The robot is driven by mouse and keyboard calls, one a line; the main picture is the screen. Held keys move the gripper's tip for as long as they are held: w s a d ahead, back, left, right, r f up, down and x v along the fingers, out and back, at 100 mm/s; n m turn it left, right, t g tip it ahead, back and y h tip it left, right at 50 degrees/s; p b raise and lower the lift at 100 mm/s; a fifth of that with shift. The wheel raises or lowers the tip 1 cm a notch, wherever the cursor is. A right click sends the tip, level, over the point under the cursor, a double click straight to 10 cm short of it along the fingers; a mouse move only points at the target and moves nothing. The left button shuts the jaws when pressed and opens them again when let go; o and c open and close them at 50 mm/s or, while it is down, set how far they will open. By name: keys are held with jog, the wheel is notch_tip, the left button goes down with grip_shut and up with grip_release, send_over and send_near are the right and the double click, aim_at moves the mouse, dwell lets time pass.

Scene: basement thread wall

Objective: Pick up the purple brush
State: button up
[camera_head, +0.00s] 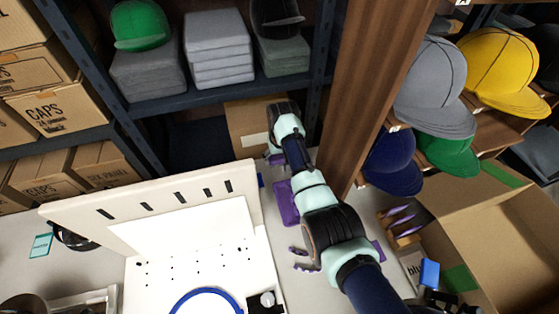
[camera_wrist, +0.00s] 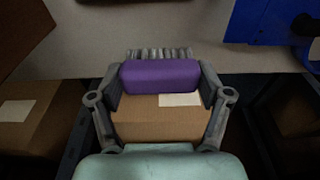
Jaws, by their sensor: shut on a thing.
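In the wrist view, the purple brush (camera_wrist: 160,76) lies crosswise between the two grey fingers of my gripper (camera_wrist: 160,84). Its grey bristles (camera_wrist: 160,54) point to the top of the picture. The fingers touch both ends of the purple body. In the head view, my gripper (camera_head: 275,157) is at the far end of the arm, in front of a cardboard box, and mostly hidden. A small bit of purple shows there, too small to make out clearly.
A cardboard box (camera_head: 250,128) with a white label is beyond my gripper, under the shelf. A purple flat object (camera_head: 286,203) lies on the table beside my arm. A white pegboard panel (camera_head: 165,212) stands left; a wooden post (camera_head: 375,90) rises right.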

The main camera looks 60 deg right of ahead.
aim_at(279, 156)
notch_tip(279, 156, up, 17)
jog(key=p, duration=0.5)
jog(key=shift+f, duration=0.15)
